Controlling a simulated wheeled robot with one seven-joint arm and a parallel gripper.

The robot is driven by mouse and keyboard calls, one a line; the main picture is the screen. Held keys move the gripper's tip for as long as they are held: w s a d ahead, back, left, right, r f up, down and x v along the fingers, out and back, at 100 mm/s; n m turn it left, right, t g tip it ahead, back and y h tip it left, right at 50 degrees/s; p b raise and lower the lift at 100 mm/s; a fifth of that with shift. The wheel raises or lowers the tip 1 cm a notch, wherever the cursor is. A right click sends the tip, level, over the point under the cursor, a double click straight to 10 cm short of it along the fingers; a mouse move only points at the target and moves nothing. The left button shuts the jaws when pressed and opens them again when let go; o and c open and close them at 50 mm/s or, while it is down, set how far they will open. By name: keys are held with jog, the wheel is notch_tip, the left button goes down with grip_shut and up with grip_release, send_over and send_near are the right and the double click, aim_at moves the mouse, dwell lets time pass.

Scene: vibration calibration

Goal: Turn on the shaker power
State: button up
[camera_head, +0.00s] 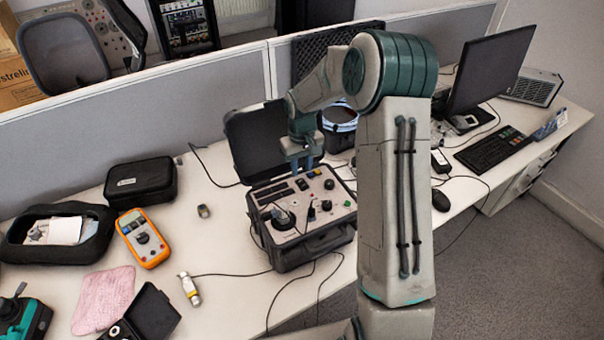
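The shaker (303,243) is a black case with its lid (262,137) open, standing on the white desk. Its grey panel carries several knobs, dark displays or switches and a round mount with a cable at the left. The power switch cannot be told apart at this size. My gripper (303,168) points down just above the back part of the panel, in front of the lid. Its two fingers look slightly apart with nothing visible between them, but the gap is small. Whether the fingertips touch the panel cannot be told. My arm hides what lies right of the case.
An orange multimeter (143,238), a black pouch (141,182), a pink cloth (103,300) and a small cylindrical sensor (190,289) with a cable lie left of the case. A monitor (490,68) and keyboard (490,148) stand at right. A grey partition (140,115) runs behind.

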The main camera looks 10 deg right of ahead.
aim_at(302, 182)
jog(key=shift+f+p, duration=0.35)
jog(key=shift+f, duration=1.95)
grip_shut()
jog(key=shift+s+f+t+b, duration=0.2)
jog(key=shift+t+b, duration=0.3)
jog(key=shift+b, duration=0.7)
jog(key=t+b, duration=0.1)
jog(key=b, duration=0.2)
jog(key=shift+s+d+t+y, duration=0.1)
jog(key=shift+s+t+y, duration=0.1)
jog(key=shift+t+y, duration=0.2)
jog(key=shift+r, duration=0.2)
